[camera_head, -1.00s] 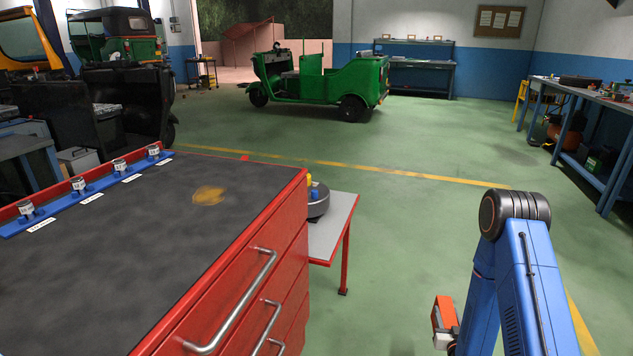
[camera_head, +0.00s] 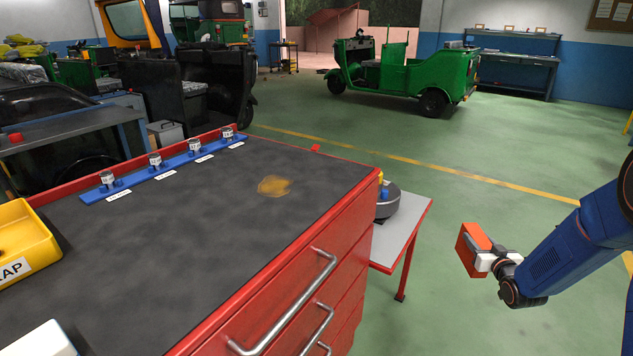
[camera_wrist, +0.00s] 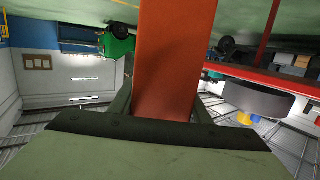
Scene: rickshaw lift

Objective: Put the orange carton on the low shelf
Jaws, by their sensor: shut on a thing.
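The orange carton (camera_head: 474,249) is held by my gripper (camera_head: 490,262) in the head view, in the air over the green floor, to the right of the red cabinet. In the wrist view the carton (camera_wrist: 172,60) stands out between the two fingers, which are shut on it. A low grey shelf top (camera_head: 408,232) with red legs juts from the right side of the cabinet. The carton is to the right of this shelf and apart from it. I cannot tell for sure whether this is the task's low shelf.
A dark round item (camera_head: 388,203) with yellow and blue parts is on the grey shelf. The red cabinet (camera_head: 290,290) has a dark top with a blue rack (camera_head: 165,170) and a yellow bin (camera_head: 25,245). A green rickshaw (camera_head: 405,75) stands farther back. Open green floor lies around the arm.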

